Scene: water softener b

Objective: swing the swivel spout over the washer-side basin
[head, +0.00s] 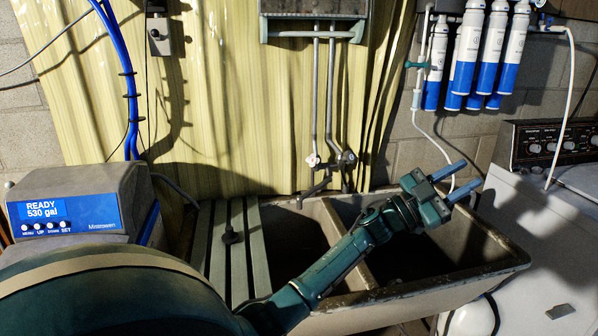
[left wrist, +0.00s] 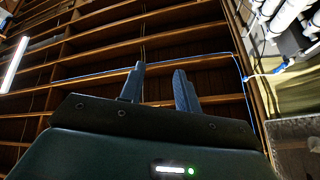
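The dark swivel spout (head: 312,192) hangs below the wall faucet (head: 332,160) at the back of a double sink. It points to the lower left, over the left basin (head: 290,240). The washer-side basin (head: 415,250) is the right one, nearer the washer, and my left arm crosses in front of it. My left gripper (head: 466,176) is above the right part of that basin, to the right of the spout and apart from it. Its blue fingers are spread and empty. They also show apart in the left wrist view (left wrist: 160,88), pointing toward the ceiling. My right gripper is not in view.
The white washer (head: 555,215) stands at the right. Blue and white filter cartridges (head: 490,50) hang above. A softener control head (head: 75,215) stands at the left beside a ribbed drainboard (head: 228,265). Open room lies between my gripper and the faucet.

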